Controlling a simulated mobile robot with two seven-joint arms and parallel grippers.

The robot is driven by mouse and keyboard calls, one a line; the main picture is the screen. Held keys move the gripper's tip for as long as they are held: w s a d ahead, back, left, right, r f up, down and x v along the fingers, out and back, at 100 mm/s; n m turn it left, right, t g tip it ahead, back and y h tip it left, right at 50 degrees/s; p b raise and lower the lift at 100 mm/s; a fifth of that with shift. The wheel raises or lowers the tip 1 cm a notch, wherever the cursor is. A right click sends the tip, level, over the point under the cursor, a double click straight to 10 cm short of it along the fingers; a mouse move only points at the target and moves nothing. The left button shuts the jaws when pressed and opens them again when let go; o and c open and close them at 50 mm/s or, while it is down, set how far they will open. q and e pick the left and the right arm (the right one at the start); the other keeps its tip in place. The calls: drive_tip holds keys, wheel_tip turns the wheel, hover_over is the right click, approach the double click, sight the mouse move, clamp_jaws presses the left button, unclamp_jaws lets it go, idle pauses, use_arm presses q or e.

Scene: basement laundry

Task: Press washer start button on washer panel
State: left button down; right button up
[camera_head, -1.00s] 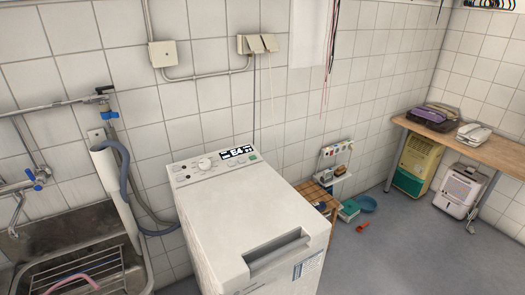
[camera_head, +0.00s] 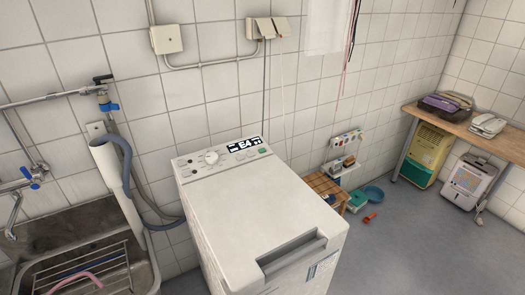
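A white top-loading washer (camera_head: 245,205) stands against the tiled wall in the middle of the view, its lid shut. Its panel (camera_head: 221,158) runs along the back edge of the top. The panel has a round dial (camera_head: 211,157), small buttons on the left, a dark display (camera_head: 244,144) that seems to read E4, and a green button (camera_head: 263,150) at the right end. Whether the green one is the start button cannot be read. Neither of my grippers shows in the view.
A metal sink (camera_head: 75,255) with a rack and grey hose (camera_head: 128,165) is left of the washer. A wooden stool (camera_head: 326,187) stands right of it, near a blue basin (camera_head: 373,193) and red scoop (camera_head: 370,217). A wooden table (camera_head: 470,130) is far right.

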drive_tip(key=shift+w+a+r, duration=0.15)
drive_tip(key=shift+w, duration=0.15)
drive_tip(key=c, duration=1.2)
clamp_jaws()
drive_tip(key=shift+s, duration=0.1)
